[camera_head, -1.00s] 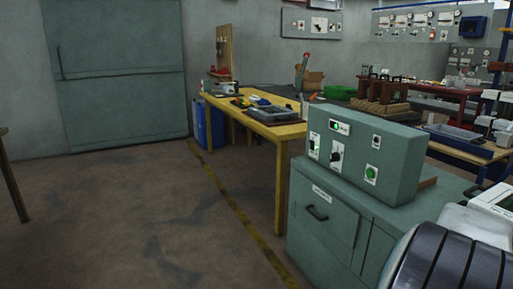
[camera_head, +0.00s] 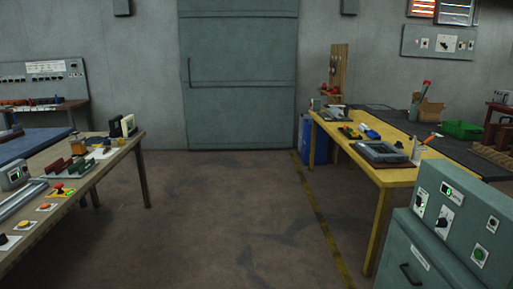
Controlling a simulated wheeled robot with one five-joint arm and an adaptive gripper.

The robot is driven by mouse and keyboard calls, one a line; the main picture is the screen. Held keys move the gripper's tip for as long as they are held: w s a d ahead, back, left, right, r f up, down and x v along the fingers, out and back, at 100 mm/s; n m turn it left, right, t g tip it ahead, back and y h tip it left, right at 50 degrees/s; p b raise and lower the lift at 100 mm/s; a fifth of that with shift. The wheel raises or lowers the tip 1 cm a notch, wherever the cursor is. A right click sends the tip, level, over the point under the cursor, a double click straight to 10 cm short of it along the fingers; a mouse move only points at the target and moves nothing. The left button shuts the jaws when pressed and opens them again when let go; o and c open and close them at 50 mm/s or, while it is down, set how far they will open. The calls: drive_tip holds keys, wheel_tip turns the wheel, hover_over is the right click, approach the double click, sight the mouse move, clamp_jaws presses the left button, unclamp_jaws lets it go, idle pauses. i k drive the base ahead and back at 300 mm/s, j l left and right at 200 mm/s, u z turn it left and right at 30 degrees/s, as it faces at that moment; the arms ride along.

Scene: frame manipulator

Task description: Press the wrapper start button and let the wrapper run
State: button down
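A green control box (camera_head: 462,222) on a green cabinet stands at the right edge. Its front has a lit display (camera_head: 447,190), a black knob (camera_head: 442,222) and a round green button (camera_head: 478,254). I cannot read which control is the wrapper start button. My gripper is not in view.
Open floor (camera_head: 230,225) lies between the left bench (camera_head: 112,168) and the yellow table (camera_head: 368,172). A blue bin (camera_head: 306,140) stands by the yellow table. A yellow line (camera_head: 322,222) marks the floor.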

sight(479, 254)
drive_tip(key=l+z, duration=0.1)
drive_tip(key=z, duration=1.35)
